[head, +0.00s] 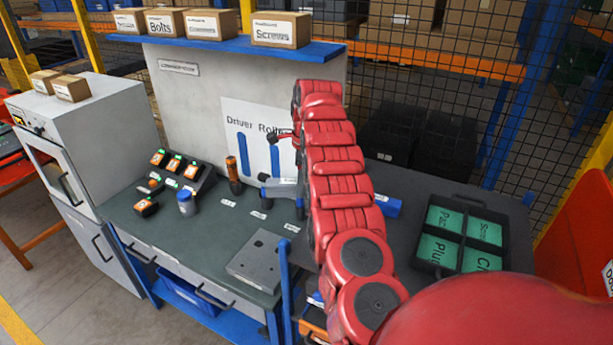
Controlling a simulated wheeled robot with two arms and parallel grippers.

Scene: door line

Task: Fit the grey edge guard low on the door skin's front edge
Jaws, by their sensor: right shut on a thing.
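My right arm rises from the lower right across the middle of the head view. My right gripper (280,136) seems to be the small dark part left of the arm's upper end, in front of the white tool board. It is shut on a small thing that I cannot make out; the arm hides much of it. I cannot identify the grey edge guard, and the door skin is not recognisable in view. My left gripper is not in view.
A workbench (140,215) holds orange-topped devices (173,165), a grey plate (258,257) and a blue-grey tool (283,190). A black tray with green compartments (463,232) lies at right. A blue shelf (230,46) bears boxes. A grey cabinet (85,130) stands left; mesh fencing stands behind.

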